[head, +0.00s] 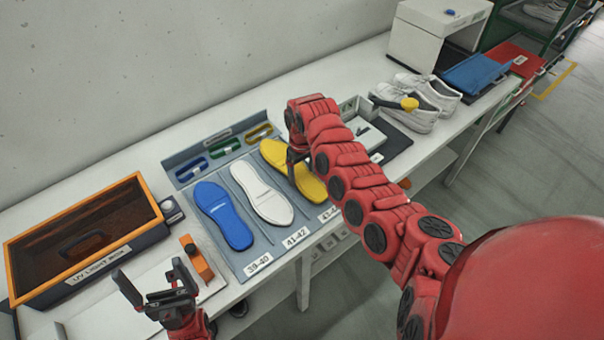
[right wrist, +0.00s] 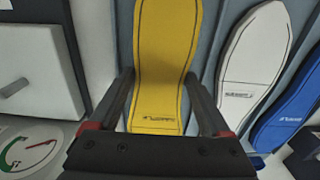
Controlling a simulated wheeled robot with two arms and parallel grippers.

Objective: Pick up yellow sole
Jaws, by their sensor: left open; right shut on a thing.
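The yellow sole (head: 312,187) lies in the right-hand slot of the grey sole tray (head: 267,258), partly covered by my right arm in the head view. My right gripper (head: 297,158) is over its middle. In the right wrist view the gripper's fingers (right wrist: 158,80) are on both sides of the yellow sole (right wrist: 165,45), shut on it. The sole appears still in or very close to its slot; any lift cannot be told. My left gripper (head: 155,281) is open and empty, near the table's front edge at lower left.
A white sole (head: 262,192) and a blue sole (head: 222,214) lie left of the yellow one. The UV light box (head: 82,240) stands at the left, with an orange block (head: 197,258) nearby.

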